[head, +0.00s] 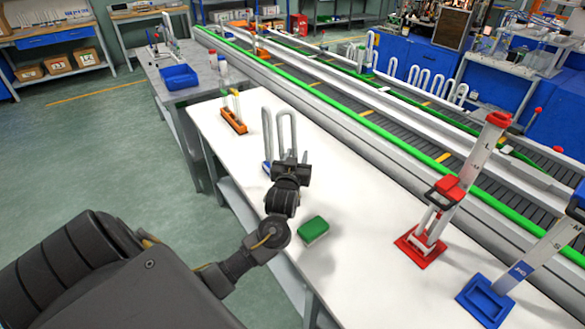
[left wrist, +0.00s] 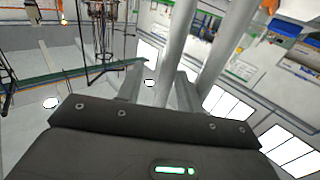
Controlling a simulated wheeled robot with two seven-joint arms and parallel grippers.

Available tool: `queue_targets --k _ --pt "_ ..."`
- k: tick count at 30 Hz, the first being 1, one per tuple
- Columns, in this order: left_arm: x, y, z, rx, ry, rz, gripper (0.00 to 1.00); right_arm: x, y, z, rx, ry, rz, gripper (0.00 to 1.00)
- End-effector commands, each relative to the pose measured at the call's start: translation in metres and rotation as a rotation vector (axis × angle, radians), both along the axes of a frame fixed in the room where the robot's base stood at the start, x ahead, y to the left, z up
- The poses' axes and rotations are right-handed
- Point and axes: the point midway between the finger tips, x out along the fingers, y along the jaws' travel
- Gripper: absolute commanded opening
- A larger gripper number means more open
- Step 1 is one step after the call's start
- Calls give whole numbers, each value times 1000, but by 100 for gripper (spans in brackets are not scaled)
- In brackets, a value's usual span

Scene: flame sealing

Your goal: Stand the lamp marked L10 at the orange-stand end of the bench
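A white lamp (head: 281,124) of bent tubes stands upright near the middle of the white bench (head: 232,160). Its mark cannot be read. My left gripper (head: 290,158) is at its lower part and hides some of it. In the left wrist view the pale tubes (left wrist: 178,45) rise from between my two fingers (left wrist: 158,88), which appear closed on one tube. A bit of blue (head: 266,168) shows at the lamp's foot. The orange stand (head: 233,121) is at the bench's far left end, with upright pieces on it. My right gripper is not in view.
A green-topped block (head: 313,229) lies near my left forearm. A red stand (head: 421,248) and a blue stand (head: 485,299) with tall marked uprights are at the right. A conveyor with a green rail (head: 340,104) runs behind the bench.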

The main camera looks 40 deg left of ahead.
Motion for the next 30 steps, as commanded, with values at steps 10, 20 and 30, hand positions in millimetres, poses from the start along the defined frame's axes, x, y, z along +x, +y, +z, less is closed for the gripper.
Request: queue_targets --k 10,20,30 --pt "-65 -35 -3 -7 0 1 37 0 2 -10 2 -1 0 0" --pt "-96 -51 -1 -3 -1 2 37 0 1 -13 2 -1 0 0" --pt "-97 -51 -1 -1 0 2 37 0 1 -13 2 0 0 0"
